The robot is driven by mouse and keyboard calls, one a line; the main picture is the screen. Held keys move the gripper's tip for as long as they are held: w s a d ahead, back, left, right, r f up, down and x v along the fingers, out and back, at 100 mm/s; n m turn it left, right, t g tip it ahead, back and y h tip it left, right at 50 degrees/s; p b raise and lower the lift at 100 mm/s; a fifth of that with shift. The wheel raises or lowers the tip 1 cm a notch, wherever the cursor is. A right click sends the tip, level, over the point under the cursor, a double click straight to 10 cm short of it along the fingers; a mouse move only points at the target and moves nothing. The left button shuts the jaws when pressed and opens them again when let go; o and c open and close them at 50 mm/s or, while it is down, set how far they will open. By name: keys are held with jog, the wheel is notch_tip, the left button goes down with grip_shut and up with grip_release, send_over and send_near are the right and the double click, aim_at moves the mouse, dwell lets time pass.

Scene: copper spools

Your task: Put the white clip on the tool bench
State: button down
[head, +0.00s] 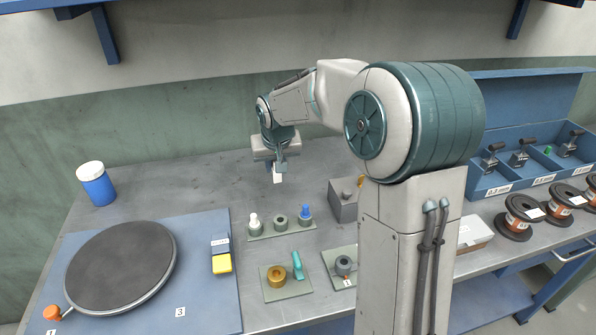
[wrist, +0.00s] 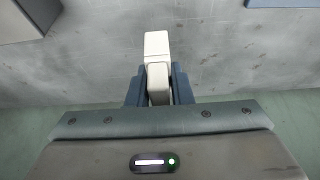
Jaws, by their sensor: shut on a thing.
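My gripper (head: 281,166) is over the back middle of the grey metal bench (head: 190,175) in the head view. It is shut on the white clip (head: 277,178), which hangs below the fingers. In the wrist view the white clip (wrist: 157,45) sticks out from between the blue fingers of the gripper (wrist: 158,88), with bare grey bench top around it. The clip looks raised above the bench, but I cannot tell the exact gap.
Several small fittings stand on a plate (head: 267,234) in front of the gripper, with a grey block (head: 343,205) to the right. A blue mat (head: 205,295) with a round dark plate (head: 120,265) lies left. A blue jar (head: 97,184) stands back left. The bench around the gripper is clear.

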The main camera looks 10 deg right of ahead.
jog(key=w+d+f, duration=0.1)
jog(key=w+f, duration=0.1)
jog(key=w, duration=0.1)
jog(key=w+d+f+p, duration=0.1)
jog(key=w+f, duration=0.1)
jog(key=w, duration=0.1)
jog(key=w+d+f, duration=0.1)
jog(key=w, duration=0.2)
jog(key=shift+d+f, duration=0.3)
jog(key=shift+f, duration=0.1)
jog(key=shift+f+p, duration=0.3)
jog(key=shift+f, duration=1.7)
jog(key=shift+f, duration=0.15)
jog(key=c, duration=1.3)
grip_release()
